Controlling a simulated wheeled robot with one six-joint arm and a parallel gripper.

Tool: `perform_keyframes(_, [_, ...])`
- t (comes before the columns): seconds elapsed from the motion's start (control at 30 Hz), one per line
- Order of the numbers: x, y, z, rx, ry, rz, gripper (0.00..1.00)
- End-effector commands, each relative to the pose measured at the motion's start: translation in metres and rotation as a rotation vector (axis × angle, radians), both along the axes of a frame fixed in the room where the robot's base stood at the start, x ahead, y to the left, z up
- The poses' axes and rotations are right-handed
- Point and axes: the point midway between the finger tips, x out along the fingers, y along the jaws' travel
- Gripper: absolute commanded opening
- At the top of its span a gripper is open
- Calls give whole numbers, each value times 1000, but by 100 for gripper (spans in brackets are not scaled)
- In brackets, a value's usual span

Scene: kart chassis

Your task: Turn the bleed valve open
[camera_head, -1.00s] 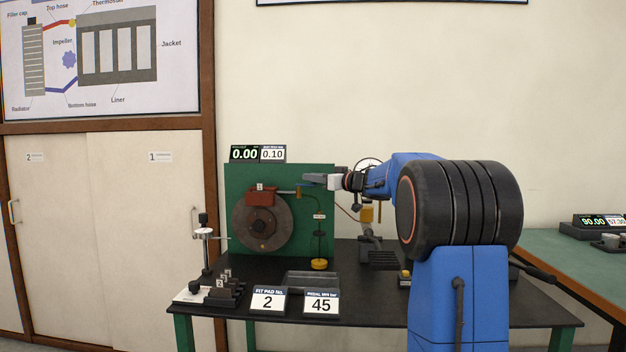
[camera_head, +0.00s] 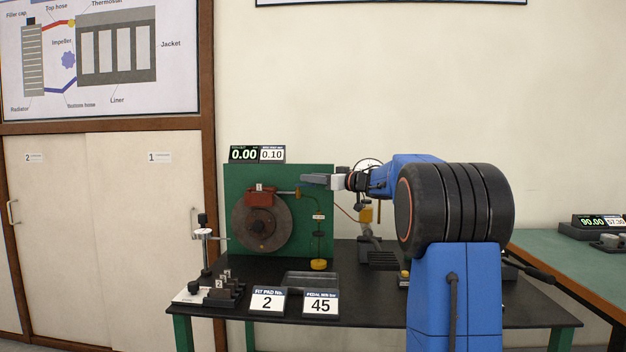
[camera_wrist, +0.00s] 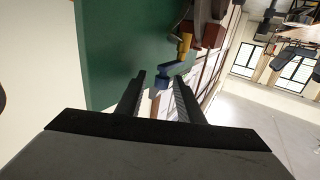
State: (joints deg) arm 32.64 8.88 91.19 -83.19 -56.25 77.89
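The red caliper (camera_head: 262,198) sits on the brake disc (camera_head: 281,222) on the green panel. A brass fitting (camera_wrist: 184,43) sticks out of the red caliper body (camera_wrist: 212,34) in the wrist view. A blue piece (camera_wrist: 163,76), apparently the bleed valve's lever or cap, joins the brass. A thin brown tube or rod (camera_wrist: 155,103) runs from it between my fingers. My gripper (camera_head: 303,180) is at the panel's upper right, just above the caliper's right end. In the wrist view my gripper (camera_wrist: 160,77) is open, with the blue piece at its fingertips. Contact cannot be told.
The green panel (camera_head: 325,210) stands close behind my fingers. A yellow-capped cup (camera_head: 319,264) stands below.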

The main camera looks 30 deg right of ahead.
Motion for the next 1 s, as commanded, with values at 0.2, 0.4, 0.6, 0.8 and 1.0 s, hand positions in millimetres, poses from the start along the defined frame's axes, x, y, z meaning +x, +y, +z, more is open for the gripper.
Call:
perform_keyframes(0.2, [-27, -12, 1, 0, -1, -3, 34])
perform_keyframes(0.4, [-63, -28, 1, -1, 0, -4, 34])
perform_keyframes(0.6, [-100, -44, 0, -1, 0, -4, 34])
perform_keyframes(0.8, [-133, -57, 0, -1, -1, -3, 34])
perform_keyframes(1.0, [-152, -65, 0, 0, 0, -2, 34])
